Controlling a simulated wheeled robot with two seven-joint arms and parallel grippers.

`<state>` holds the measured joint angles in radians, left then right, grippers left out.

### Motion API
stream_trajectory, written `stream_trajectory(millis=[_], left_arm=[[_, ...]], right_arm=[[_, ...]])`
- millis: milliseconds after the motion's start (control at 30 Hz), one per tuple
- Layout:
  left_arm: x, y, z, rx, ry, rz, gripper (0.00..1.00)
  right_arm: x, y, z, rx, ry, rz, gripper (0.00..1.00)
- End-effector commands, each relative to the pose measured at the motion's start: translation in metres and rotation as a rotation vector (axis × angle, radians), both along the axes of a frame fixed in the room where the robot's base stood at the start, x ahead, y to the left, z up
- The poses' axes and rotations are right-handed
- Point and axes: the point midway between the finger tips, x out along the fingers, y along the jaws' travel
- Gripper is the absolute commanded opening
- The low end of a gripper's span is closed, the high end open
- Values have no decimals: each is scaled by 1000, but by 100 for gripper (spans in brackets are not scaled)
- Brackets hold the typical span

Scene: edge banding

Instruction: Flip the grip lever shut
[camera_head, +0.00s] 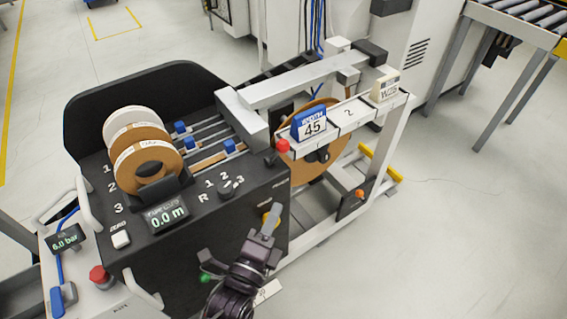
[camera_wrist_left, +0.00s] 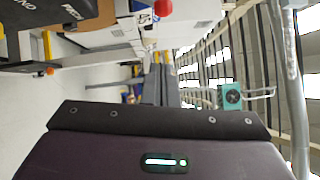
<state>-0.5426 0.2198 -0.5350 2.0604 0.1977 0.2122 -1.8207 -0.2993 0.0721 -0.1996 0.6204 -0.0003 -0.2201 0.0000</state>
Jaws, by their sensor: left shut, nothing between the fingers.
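I cannot tell for sure which part is the grip lever. A red ball knob (camera_head: 282,146) sits at the upper right corner of the black machine (camera_head: 225,268); a red ball also shows at the top of the left wrist view (camera_wrist_left: 163,8). A green knob (camera_head: 205,278) shows lower left of that gripper. My left gripper is shut and empty, with its fingers pointing up in the head view; contact with the yellow part cannot be told. My right gripper is out of view.
Tape rolls (camera_head: 147,160) stand on the machine beside a 0.0 m display (camera_head: 167,216). A white rail with a blue 45 sign (camera_head: 310,122) extends right, with a large brown reel (camera_head: 318,172) below it. Open floor (camera_head: 460,240) lies to the right.

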Motion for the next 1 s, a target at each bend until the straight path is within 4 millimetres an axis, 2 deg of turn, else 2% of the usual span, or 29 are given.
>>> stream_trajectory(millis=[167, 500, 600, 800, 1000], left_arm=[[24, -8, 6, -2, -3, 2, 0], [91, -34, 13, -4, -1, 1, 0], [106, -27, 17, 1, -1, 2, 0], [123, -19, 19, 0, 0, 1, 0], [126, -17, 18, -1, 1, 0, 0]], right_arm=[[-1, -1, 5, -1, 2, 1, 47], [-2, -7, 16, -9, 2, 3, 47], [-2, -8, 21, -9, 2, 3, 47], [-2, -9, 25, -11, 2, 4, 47], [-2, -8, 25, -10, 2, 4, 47]])
